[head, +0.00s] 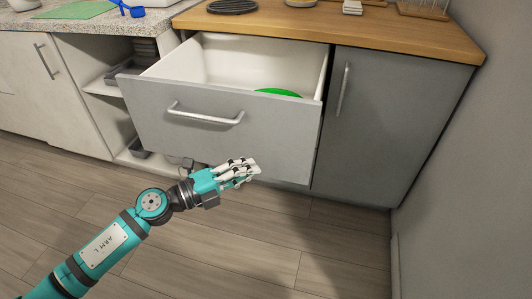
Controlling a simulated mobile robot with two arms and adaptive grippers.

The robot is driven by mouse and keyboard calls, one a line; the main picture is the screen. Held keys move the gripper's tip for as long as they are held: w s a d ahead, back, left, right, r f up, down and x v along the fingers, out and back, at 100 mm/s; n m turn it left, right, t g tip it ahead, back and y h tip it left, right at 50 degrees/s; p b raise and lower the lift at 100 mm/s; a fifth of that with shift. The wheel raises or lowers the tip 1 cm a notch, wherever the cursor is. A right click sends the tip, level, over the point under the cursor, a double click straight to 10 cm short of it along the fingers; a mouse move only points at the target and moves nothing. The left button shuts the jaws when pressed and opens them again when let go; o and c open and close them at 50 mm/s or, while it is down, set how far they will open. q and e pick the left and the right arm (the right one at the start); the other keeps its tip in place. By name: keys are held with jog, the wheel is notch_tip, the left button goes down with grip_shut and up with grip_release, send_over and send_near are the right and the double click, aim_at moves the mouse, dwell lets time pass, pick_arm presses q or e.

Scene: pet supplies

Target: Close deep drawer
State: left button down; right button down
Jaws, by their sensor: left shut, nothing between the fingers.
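The deep drawer (235,137) is pulled out from the grey cabinet, with its white inside and a long silver handle (206,116) on its front. A green round thing (278,92) shows inside it at the front right; the drawer front hides its lower part. My left gripper (252,168) is in front of the drawer's lower front in the picture, below the handle. It is shut and empty. I cannot tell whether it touches the drawer front. My right gripper is not in view.
A wooden worktop (380,27) lies above the drawer. A grey cabinet door (372,120) is shut on the right, next to the wall. An open shelf (108,85) and a white cabinet (42,90) stand on the left. The wooden floor (250,255) in front is clear.

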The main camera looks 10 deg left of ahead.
aim_at(283, 147)
pick_arm(q)
jog(key=shift+w+d+b, duration=0.15)
jog(key=shift+w+d, duration=0.3)
jog(key=shift+w, duration=0.65)
jog(key=shift+w+d+b, duration=0.2)
jog(key=shift+w+d, duration=0.3)
jog(key=shift+w, duration=0.55)
jog(key=shift+w+d+b, duration=0.15)
jog(key=shift+w+d, duration=0.3)
jog(key=shift+w, duration=0.65)
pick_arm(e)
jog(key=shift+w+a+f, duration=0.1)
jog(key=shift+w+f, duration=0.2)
